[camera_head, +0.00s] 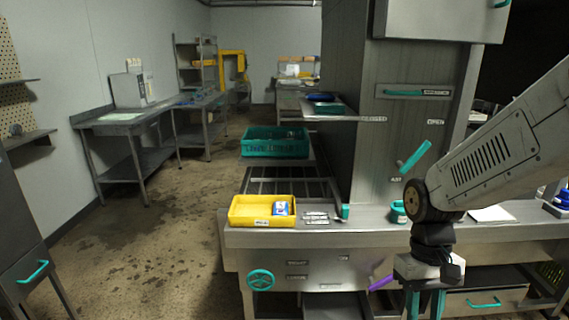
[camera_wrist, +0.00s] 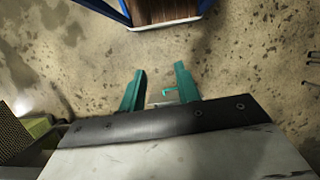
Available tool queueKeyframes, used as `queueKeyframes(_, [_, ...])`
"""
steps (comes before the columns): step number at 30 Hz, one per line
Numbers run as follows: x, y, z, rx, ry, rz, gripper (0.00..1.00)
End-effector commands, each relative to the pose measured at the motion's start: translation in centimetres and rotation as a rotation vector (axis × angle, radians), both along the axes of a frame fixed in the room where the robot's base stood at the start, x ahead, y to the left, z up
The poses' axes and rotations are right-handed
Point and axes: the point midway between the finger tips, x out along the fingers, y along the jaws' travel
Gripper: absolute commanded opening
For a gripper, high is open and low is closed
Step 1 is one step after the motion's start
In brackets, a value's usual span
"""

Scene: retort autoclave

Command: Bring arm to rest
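My gripper (camera_head: 424,303) hangs down at the lower right of the head view, in front of the steel counter. In the wrist view its two teal fingers (camera_wrist: 160,88) stand apart with a gap between them, so it is open. Nothing shows held between them; a small teal handle and a pale surface show beyond the gap. My arm comes in from the right edge of the head view and bends down at the wrist.
The steel counter (camera_head: 300,238) carries a yellow tray (camera_head: 246,222) with a blue-and-white packet (camera_head: 281,209). A green crate (camera_head: 262,152) stands behind, on a rack. A tall steel machine (camera_head: 385,140) rises behind the counter. A drawer (camera_head: 484,300) is below. Floor at left is clear.

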Motion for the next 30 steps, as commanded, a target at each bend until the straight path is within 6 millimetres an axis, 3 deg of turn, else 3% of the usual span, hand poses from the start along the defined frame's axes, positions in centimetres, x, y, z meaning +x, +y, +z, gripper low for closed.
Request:
queueKeyframes(3, [-3.1,-0.3,3.6,-0.009,-0.034,-0.026,0.33])
queueKeyframes(12, [-9.2,-0.8,9.4,-0.01,-0.219,-0.05,0.33])
queueKeyframes(21, [-11.0,-1.0,12.8,-0.006,-0.417,-0.06,0.33])
queueKeyframes(30, [-11.0,-1.1,13.1,-0.006,-0.435,-0.064,0.33])
